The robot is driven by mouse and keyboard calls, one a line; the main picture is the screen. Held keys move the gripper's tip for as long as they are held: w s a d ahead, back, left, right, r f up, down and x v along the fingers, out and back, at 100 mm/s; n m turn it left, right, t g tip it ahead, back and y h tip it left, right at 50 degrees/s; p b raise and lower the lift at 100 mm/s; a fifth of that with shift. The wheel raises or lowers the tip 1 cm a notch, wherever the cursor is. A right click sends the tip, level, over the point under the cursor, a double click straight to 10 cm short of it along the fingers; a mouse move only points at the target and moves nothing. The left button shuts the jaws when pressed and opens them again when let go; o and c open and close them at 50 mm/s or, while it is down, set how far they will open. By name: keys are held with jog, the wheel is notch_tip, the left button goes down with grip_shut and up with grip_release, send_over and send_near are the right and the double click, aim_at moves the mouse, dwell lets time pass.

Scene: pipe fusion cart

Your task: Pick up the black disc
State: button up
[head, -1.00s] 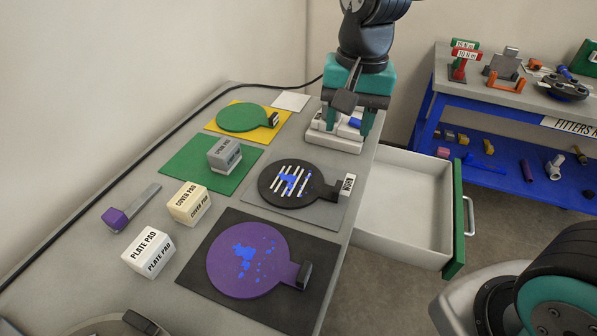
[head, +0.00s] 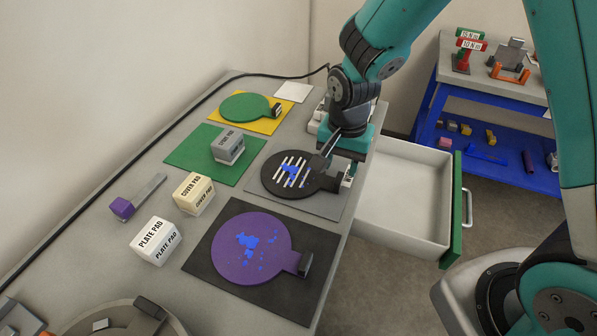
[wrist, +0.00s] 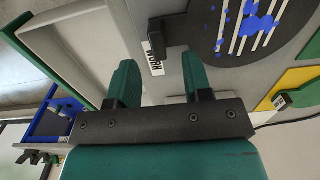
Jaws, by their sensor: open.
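The black disc (head: 284,174) lies flat on a grey mat (head: 318,207), with pale stripes and blue patches on its top. Its handle points right and ends in an upright block with a white label; my gripper partly hides it in the head view. In the wrist view, my gripper's teal fingers (wrist: 155,75) are apart and empty. The handle block (wrist: 157,38) and label show beyond the gap between them, and part of the disc (wrist: 262,35) shows at the upper right.
A purple disc (head: 240,250) on a dark mat lies in front, and a green disc (head: 244,107) on a yellow mat behind. A grey block (head: 228,146), cover pad (head: 193,194) and plate pad (head: 156,241) stand to the left. An open drawer (head: 405,190) is at the right.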

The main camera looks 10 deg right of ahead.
aim_at(339, 177)
notch_tip(339, 177, down, 4)
jog(key=shift+s+f+p, duration=0.1)
jog(key=shift+p, duration=0.2)
grip_shut()
